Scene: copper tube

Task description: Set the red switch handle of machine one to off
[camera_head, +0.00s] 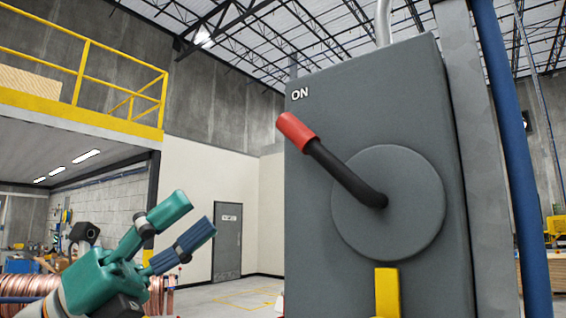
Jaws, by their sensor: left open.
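The switch handle (297,132) has a red grip on a black bent lever. It points up and left toward the white "ON" label (299,93). Its lever comes out of a round grey disc (412,222) on the front of a grey switch box (315,275). My left gripper (203,219) is teal with a dark blue finger. It is open and empty at the lower left, apart from the handle, to its left and lower in the picture. No off label shows. My right gripper is not in view.
A yellow block (387,292) sits on the box below the disc. A blue pole (515,150) and a grey post stand along the box's right side. Copper tube coils (28,284) lie at the far lower left. The space between my left gripper and the handle looks clear.

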